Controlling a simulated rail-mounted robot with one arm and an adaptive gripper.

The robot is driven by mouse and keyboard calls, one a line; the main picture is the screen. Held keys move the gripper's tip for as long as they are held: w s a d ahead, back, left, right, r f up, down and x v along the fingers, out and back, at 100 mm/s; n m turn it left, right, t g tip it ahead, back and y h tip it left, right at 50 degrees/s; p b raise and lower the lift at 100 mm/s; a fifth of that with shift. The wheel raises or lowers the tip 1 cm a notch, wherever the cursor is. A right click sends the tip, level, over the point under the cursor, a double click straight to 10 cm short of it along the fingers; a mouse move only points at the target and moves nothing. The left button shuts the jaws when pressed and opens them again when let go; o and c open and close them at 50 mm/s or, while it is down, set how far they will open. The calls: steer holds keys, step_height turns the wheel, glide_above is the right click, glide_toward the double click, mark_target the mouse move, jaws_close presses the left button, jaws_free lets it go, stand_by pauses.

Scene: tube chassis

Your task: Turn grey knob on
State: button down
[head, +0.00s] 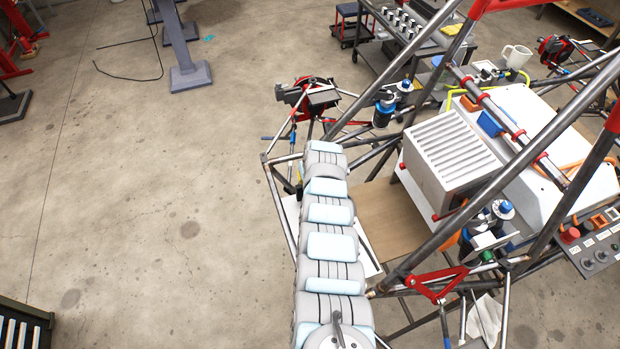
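A control panel (596,244) sits at the right edge of the head view, partly cut off by the frame. It carries a red button (570,235) and a row of small dark and grey round knobs (602,256). The knobs are too small to tell which one is the grey knob or how it is turned. My grey and pale blue arm reaches up from the bottom middle of the view, left of the panel and well apart from it. My gripper does not show; the far end of the arm hides whatever lies beyond it.
A tube chassis (480,205) of bare and red steel tubes fills the right side. A slanted tube and a red bracket (432,284) lie between my arm and the panel. A ribbed grey box (450,155) sits inside. The concrete floor (150,200) on the left is mostly free.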

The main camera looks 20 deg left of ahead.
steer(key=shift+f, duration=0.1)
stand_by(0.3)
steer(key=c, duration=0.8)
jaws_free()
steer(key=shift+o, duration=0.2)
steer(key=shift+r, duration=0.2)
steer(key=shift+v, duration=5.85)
